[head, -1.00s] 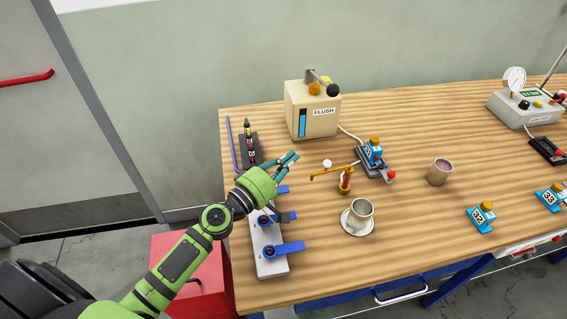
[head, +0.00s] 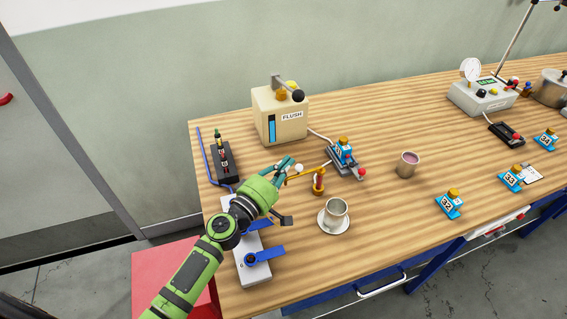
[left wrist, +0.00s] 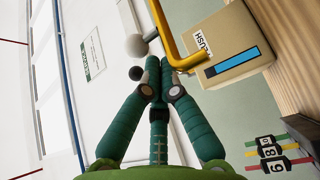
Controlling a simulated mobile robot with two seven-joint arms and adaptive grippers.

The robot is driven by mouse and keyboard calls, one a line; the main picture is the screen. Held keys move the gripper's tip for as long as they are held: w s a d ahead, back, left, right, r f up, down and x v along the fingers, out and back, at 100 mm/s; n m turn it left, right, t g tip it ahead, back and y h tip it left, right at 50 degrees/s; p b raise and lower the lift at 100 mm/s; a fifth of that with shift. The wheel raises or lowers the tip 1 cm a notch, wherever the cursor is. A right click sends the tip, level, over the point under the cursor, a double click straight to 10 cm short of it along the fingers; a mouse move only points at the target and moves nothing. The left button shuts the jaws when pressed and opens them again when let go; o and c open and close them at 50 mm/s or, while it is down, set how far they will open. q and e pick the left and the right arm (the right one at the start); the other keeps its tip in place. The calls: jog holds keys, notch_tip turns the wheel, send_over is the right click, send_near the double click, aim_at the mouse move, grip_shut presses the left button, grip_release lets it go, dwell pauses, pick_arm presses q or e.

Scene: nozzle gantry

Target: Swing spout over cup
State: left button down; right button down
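The brass-yellow spout (head: 301,174) sits on a short red-and-brass post (head: 318,184) and points left, not over the cup. A white ball knob (head: 299,168) shows by the spout; in the left wrist view the knob (left wrist: 136,46) joins the yellow tube (left wrist: 164,34) by a short stem. The grey metal cup (head: 336,212) stands upright on a white saucer (head: 323,226), in front of the post. My left gripper (head: 290,162) is beside the knob, on its left. In the wrist view its fingertips (left wrist: 158,63) meet with nothing seen between them. My right gripper is out of view.
The beige FLUSH box (head: 281,118) stands behind. A blue numbered block on a grey slide (head: 343,158) is right of the post. A mug (head: 407,164) stands farther right. A white block with blue levers (head: 247,262) lies under my left arm. Bare wood lies right of the saucer.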

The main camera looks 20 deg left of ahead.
pick_arm(q)
jog(key=shift+s+d+n+t+y, duration=0.2)
jog(key=shift+s+n+y, duration=0.2)
jog(key=shift+y, duration=0.25)
jog(key=shift+s+d+n+t+y, duration=0.15)
jog(key=shift+s+n+t+y, duration=0.2)
jog(key=shift+y, duration=0.3)
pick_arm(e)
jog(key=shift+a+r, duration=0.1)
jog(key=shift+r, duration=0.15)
